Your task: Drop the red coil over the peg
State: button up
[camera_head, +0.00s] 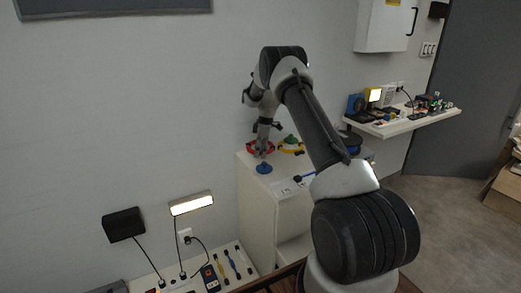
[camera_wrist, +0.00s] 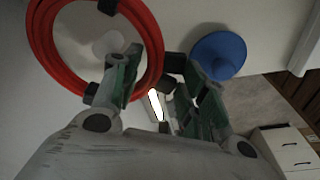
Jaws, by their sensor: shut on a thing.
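The red coil (camera_wrist: 42,50) is a ring with dark bands, large at the upper left of the wrist view. My gripper (camera_wrist: 163,65) is shut on its right side, with the rim passing between the fingers. In the head view, the coil (camera_head: 251,147) shows at my gripper (camera_head: 263,150), above the white cabinet top. A blue round base (camera_head: 264,168) stands on the cabinet just in front of and below the gripper. In the wrist view, this blue piece (camera_wrist: 218,50) lies right of the coil, apart from its opening. A peg shaft is hard to make out.
A green piece (camera_head: 289,140) with a yellow ring (camera_head: 291,149) stands right of my gripper on the cabinet (camera_head: 248,200). A dark blue coil (camera_head: 350,142) lies farther right, partly behind my arm. A wall shelf (camera_head: 395,128) holds small devices.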

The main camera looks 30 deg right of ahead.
jog(key=shift+f, duration=2)
jog(key=o, duration=1.2)
jog(key=shift+r, duration=0.1)
jog(key=r, duration=0.4)
jog(key=d+r, duration=0.1)
jog(key=r, duration=0.6)
jog(key=shift+s+d+r, duration=0.3)
jog(key=shift+s+r, duration=0.05)
jog(key=shift+s, duration=0.05)
